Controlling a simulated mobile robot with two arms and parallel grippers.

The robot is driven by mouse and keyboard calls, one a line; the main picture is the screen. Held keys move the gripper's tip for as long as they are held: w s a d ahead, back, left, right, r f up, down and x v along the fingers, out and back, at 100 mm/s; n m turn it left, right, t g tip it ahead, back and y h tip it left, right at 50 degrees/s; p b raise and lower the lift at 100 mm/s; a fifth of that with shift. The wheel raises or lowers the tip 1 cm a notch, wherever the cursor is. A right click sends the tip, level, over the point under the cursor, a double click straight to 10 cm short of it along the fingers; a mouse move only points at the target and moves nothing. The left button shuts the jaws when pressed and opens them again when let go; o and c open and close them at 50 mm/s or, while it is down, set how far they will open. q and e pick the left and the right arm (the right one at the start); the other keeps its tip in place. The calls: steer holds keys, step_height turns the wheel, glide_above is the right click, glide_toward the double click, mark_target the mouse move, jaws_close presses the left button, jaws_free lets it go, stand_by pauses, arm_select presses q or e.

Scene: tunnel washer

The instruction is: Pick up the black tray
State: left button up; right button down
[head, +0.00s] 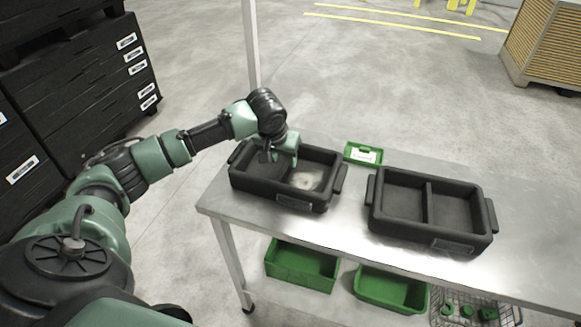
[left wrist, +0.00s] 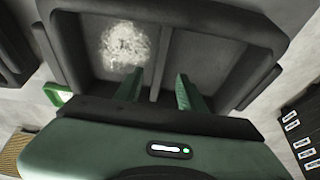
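Two black two-compartment trays are on the metal table. The left black tray (head: 319,206) has a whitish patch in its right compartment; it fills much of the left wrist view (left wrist: 225,25). The right black tray (head: 430,237) looks empty, and part of a black tray shows at the left edge of the left wrist view (left wrist: 12,50). My left gripper (head: 272,155) is over the left tray. In the left wrist view its two fingers (left wrist: 162,88) are apart, appearing on either side of the tray's divider, with nothing between them that I can confirm. Contact cannot be told. My right gripper is out of view.
A small green tray with a white label (head: 363,153) lies behind the black trays on the table (head: 535,215). Green bins (head: 300,265) and a wire basket (head: 470,308) are below. Stacked black boxes (head: 80,90) stand left; a wooden crate (head: 545,45) stands back right.

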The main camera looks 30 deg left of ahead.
mark_target(286, 166)
arm_select(q)
steer(key=shift+w+f+p, duration=0.15)
steer(key=shift+f+p, duration=0.45)
steer(key=shift+f, duration=0.15)
steer(key=p+x, duration=0.1)
steer(key=x, duration=0.2)
steer(key=shift+w+f, duration=0.2)
steer(key=shift+f, duration=0.1)
steer(key=shift+w+f, duration=0.1)
steer(key=shift+f, duration=0.15)
jaws_close()
steer(key=shift+r, duration=0.1)
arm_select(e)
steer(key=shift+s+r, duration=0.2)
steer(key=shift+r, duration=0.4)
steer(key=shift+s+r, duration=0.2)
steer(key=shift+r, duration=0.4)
